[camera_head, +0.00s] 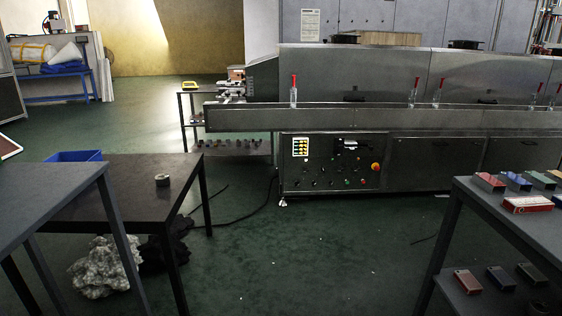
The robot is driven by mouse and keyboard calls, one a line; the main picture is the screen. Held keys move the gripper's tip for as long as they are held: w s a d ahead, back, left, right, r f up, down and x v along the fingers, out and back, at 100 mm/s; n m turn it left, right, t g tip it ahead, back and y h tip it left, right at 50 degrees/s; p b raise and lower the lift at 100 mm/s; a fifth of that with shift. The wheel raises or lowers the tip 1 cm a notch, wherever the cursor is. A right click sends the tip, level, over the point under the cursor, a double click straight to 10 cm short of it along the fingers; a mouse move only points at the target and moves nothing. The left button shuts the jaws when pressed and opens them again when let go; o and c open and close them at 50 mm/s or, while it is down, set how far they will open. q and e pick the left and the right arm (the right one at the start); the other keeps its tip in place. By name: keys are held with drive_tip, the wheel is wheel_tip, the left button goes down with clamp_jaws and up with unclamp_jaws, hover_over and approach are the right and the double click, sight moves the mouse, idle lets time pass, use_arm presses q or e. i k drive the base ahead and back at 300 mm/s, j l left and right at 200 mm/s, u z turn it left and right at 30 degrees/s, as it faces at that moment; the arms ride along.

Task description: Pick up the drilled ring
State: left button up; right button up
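A small grey ring-shaped piece (162,180), which looks like the drilled ring, lies on the dark table (122,202) at the left. It sits toward the table's back right part, with clear tabletop around it. Its drilled holes are too small to make out. Neither of my grippers shows in the head view.
A blue bin (75,156) stands at the dark table's back left. A grey table (40,205) stands in front at the left, and a shelf table (480,208) with small boxes at the right. The dryer (335,163) spans the back. The green floor between is mostly open, with a cable on it.

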sight(162, 180)
drive_tip(key=i, duration=1.7)
drive_tip(key=i+u, duration=0.15)
drive_tip(key=i, duration=0.3)
drive_tip(key=i+l+u, duration=0.2)
drive_tip(key=i, duration=0.2)
drive_tip(key=i+l+u, duration=0.15)
drive_tip(key=i, duration=0.3)
drive_tip(key=i+l+u, duration=0.15)
drive_tip(key=i, duration=0.3)
drive_tip(key=k+j+u, duration=0.2)
drive_tip(key=u, duration=1.3)
